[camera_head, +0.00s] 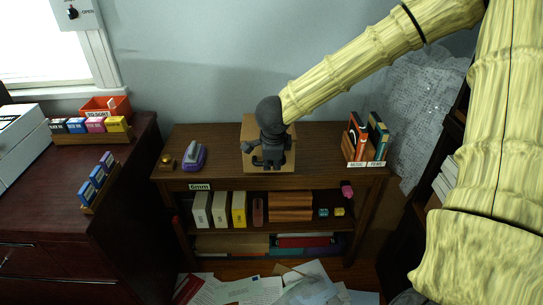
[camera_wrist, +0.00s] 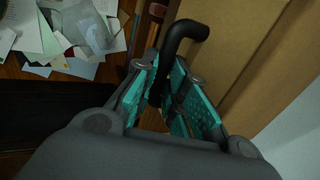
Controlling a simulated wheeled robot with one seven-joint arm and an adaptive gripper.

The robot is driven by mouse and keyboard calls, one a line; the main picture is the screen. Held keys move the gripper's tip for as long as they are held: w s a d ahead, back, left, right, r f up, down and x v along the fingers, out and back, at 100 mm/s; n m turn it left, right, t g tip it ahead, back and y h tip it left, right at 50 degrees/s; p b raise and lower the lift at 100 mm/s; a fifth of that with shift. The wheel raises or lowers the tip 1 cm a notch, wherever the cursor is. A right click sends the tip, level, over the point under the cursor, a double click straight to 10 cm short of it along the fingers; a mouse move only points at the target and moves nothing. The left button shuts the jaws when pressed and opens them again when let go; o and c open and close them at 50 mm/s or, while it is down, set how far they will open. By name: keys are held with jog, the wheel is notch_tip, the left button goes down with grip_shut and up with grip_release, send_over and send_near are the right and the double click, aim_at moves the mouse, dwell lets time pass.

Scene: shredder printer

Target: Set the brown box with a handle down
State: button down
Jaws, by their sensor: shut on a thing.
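The brown box (camera_head: 254,127) is at the middle of the wooden shelf unit's top in the head view, partly hidden behind my gripper (camera_head: 268,158). Its cardboard side (camera_wrist: 225,50) fills the upper right of the wrist view. Its black handle (camera_wrist: 184,42) sticks out and bends down between my fingers. My gripper (camera_wrist: 178,98), with teal finger pads, is shut on the handle. The box appears upright. I cannot tell whether its underside touches the shelf top (camera_head: 325,150), because the gripper and the angle hide it.
A purple stapler (camera_head: 193,156) and a small brass item (camera_head: 166,163) are left of the box. A rack of books (camera_head: 366,139) stands to its right. Bare shelf top lies on both sides. Papers (camera_head: 270,288) cover the floor; a dark desk (camera_head: 60,190) stands left.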

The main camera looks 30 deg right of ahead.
jog(key=w+d, duration=0.1)
jog(key=w, duration=0.1)
jog(key=w+d, duration=0.1)
jog(key=w, duration=0.1)
jog(key=w+d, duration=0.2)
jog(key=shift+w+f, duration=0.35)
jog(key=shift+f, duration=0.05)
jog(key=shift+f+b, duration=0.3)
jog(key=shift+f, duration=1.45)
jog(key=c, duration=1.5)
grip_release()
jog(key=shift+o, duration=0.2)
